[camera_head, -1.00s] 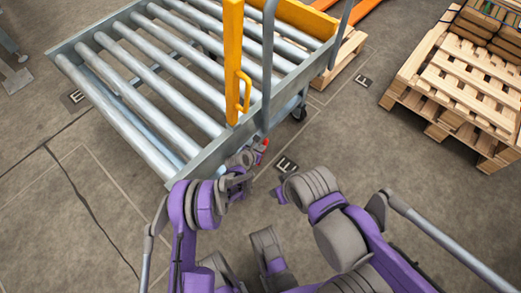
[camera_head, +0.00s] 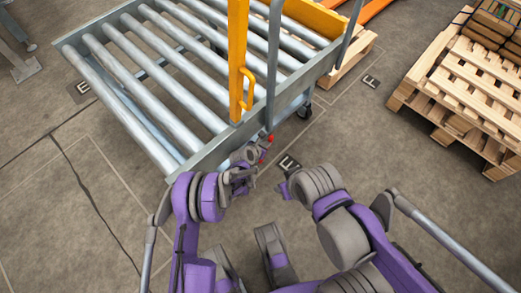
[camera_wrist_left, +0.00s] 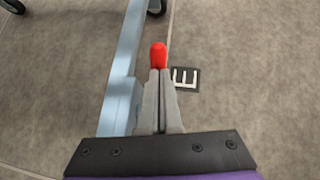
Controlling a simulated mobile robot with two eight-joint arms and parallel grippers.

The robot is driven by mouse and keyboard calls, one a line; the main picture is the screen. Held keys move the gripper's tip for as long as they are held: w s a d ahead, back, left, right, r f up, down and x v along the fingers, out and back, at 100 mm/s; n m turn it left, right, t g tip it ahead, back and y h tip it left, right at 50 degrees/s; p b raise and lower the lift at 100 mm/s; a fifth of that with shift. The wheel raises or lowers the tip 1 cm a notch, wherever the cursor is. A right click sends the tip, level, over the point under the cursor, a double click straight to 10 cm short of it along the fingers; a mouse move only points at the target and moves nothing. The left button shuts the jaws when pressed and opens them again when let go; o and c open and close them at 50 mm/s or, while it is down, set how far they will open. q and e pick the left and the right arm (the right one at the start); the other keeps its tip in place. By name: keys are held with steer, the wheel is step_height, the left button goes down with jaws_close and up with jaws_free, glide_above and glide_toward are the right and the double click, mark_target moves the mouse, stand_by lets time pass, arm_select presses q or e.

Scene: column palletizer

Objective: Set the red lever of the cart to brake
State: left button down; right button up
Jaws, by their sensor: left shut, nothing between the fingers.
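The roller cart (camera_head: 215,148) stands ahead, with its steel frame and bare rollers. Its red lever (camera_head: 270,138) shows as a small red tip by the cart's near right side. My left gripper (camera_head: 259,151) is at the lever, low beside the cart frame. In the left wrist view the left gripper's fingers (camera_wrist_left: 159,82) are shut together, and the red lever tip (camera_wrist_left: 158,55) shows just beyond their ends. Whether they touch is unclear. The lever's lower part is hidden. My right gripper (camera_head: 282,190) is small and partly hidden, right of the left one; its jaws are unclear.
A yellow post with a handle (camera_head: 238,60) rises from the cart's right side. A wooden pallet (camera_head: 450,95) lies at the right. Floor markers, one with an E (camera_head: 289,162), lie near the cart.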

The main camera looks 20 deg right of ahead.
arm_select(q)
steer(key=s+a+r+p, duration=0.2)
steer(key=s+a, duration=0.5)
steer(key=a, duration=0.4)
steer(key=shift+s+a, duration=0.4)
